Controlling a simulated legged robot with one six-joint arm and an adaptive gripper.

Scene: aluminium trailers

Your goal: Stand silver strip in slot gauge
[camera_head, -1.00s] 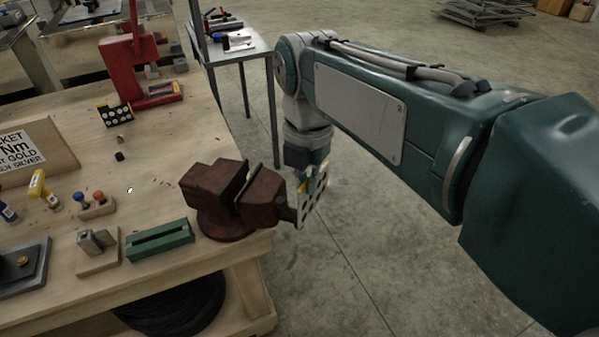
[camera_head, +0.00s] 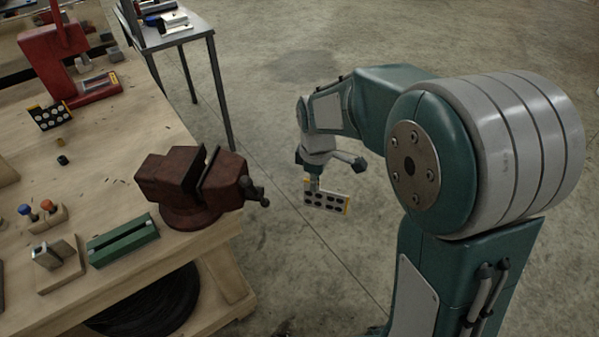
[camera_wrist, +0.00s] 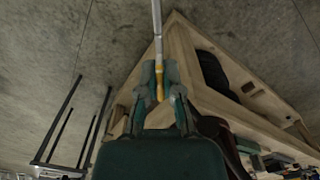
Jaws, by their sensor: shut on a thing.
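My gripper (camera_head: 315,183) is shut on the silver strip (camera_head: 327,203), a flat plate with rows of dark holes and a yellow end. The strip hangs over open floor, right of the bench and clear of it. In the wrist view the strip (camera_wrist: 157,25) shows edge-on between the fingers of my gripper (camera_wrist: 160,78). The slot gauge, seemingly the green block (camera_head: 124,243) with a long groove on top, lies at the bench's front right, left of my gripper. Its groove looks empty.
A dark red vise (camera_head: 185,185) stands on the bench corner between the green block and my gripper. A metal block on a wooden base (camera_head: 57,258) sits left of the green block. A red press (camera_head: 70,75) and a dark plate with pale dots (camera_head: 49,115) are farther back.

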